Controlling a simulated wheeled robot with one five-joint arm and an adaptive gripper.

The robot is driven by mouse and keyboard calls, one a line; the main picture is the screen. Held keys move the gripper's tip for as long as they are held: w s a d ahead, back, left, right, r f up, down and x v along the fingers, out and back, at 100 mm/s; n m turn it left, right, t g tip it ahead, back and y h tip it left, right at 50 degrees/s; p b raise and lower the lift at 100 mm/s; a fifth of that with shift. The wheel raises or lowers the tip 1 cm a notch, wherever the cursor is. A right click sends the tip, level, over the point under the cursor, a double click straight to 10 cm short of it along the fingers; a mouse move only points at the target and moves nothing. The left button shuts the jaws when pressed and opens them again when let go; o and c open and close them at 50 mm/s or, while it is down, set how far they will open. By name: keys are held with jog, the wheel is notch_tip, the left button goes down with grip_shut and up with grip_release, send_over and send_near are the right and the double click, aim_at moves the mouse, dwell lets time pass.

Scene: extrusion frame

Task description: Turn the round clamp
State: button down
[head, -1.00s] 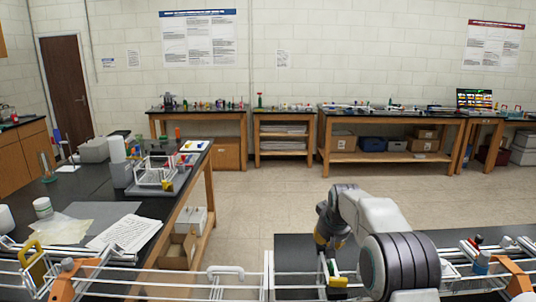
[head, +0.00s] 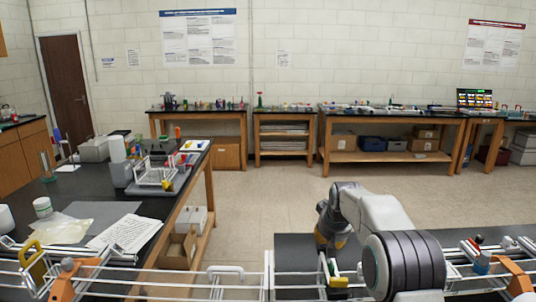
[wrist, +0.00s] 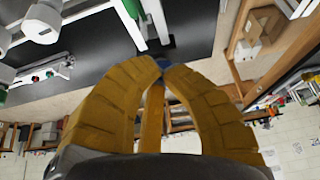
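My gripper (head: 331,241) hangs at the end of my bent arm, over the dark bench behind the white frame rails. No held object can be made out; a small blue patch shows at the tips. A small yellow-and-green fitting (head: 336,281) sits on the frame just in front of my gripper. I cannot tell which part is the round clamp. White rounded parts (wrist: 42,22) show at the upper left of the wrist view, apart from my fingers.
White rails (head: 205,278) run across the front, with orange brackets at left (head: 66,279) and right (head: 511,274). A yellow handle (head: 33,262) stands at the far left. A black bench (head: 105,190) with papers and a wire rack is at left. Open floor lies behind the frame.

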notch_tip(320, 180, up, 5)
jog(key=p, duration=0.3)
jog(key=shift+p, duration=0.35)
jog(key=shift+d+r+b, duration=0.1)
jog(key=shift+b, duration=0.4)
notch_tip(320, 180, down, 6)
jog(key=b, duration=0.7)
jog(key=shift+s, duration=0.15)
jog(key=shift+w+p, duration=0.5)
jog(key=shift+p, duration=0.45)
dwell(0.8)
jog(key=shift+p, duration=0.6)
dwell(1.0)
jog(key=shift+s+f+b, duration=0.25)
jog(key=shift+b, duration=0.1)
jog(key=shift+s, duration=0.15)
